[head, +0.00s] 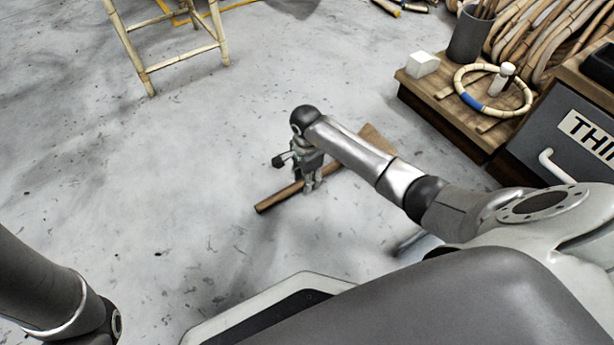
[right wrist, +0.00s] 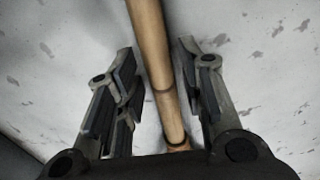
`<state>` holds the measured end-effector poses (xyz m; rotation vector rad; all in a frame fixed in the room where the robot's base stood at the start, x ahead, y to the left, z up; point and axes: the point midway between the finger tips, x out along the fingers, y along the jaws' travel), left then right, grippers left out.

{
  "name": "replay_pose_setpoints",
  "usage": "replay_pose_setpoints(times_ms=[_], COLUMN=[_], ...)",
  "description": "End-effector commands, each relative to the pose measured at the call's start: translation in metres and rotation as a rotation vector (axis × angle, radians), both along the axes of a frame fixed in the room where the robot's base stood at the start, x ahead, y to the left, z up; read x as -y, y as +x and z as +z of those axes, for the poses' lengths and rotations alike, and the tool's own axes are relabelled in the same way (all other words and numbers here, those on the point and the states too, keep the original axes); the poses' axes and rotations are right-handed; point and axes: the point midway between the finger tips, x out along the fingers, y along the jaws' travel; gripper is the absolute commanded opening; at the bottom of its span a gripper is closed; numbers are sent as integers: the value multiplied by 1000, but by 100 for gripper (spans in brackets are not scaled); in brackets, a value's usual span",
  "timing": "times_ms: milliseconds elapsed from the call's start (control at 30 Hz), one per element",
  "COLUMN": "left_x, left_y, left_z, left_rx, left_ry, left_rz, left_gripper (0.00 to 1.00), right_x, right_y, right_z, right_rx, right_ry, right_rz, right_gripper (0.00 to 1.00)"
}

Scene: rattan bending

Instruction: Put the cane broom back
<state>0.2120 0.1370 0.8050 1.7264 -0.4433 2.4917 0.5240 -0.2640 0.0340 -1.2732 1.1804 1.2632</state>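The cane broom lies on the grey floor in the head view, its brown handle (head: 275,200) pointing lower left and its wider tan end (head: 378,142) partly behind my right arm. My right gripper (head: 312,187) points down at the handle. In the right wrist view the handle (right wrist: 153,50) runs between the two spread fingers of the right gripper (right wrist: 157,75), with a gap on each side. The right gripper is open. My left arm shows at the lower left of the head view; its gripper is out of frame.
A low wooden platform (head: 443,108) at the right holds a white block (head: 422,64), a cane ring (head: 459,82) and a dark pot (head: 467,38). A grey cabinet (head: 560,135) stands beside it. A bamboo frame (head: 146,72) stands upper left. The floor between is clear.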

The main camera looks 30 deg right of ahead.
Motion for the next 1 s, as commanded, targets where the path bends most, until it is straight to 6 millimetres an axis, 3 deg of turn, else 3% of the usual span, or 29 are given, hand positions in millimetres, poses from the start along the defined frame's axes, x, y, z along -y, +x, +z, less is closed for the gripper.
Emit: replay_pose_setpoints(times_ms=[333, 467, 1000], left_x=[0, 0, 0], left_y=[0, 0, 0], left_z=[1, 7, 68], left_rx=[0, -1, -1], left_ry=[0, 0, 0], left_rz=[1, 1, 1], left_gripper=[40, 40, 40], right_x=[0, 0, 0], right_y=[0, 0, 1], right_z=[1, 10, 100], right_rx=[0, 1, 1], right_ry=[0, -1, -2], right_rz=[0, 0, 1], right_gripper=[45, 45, 45])
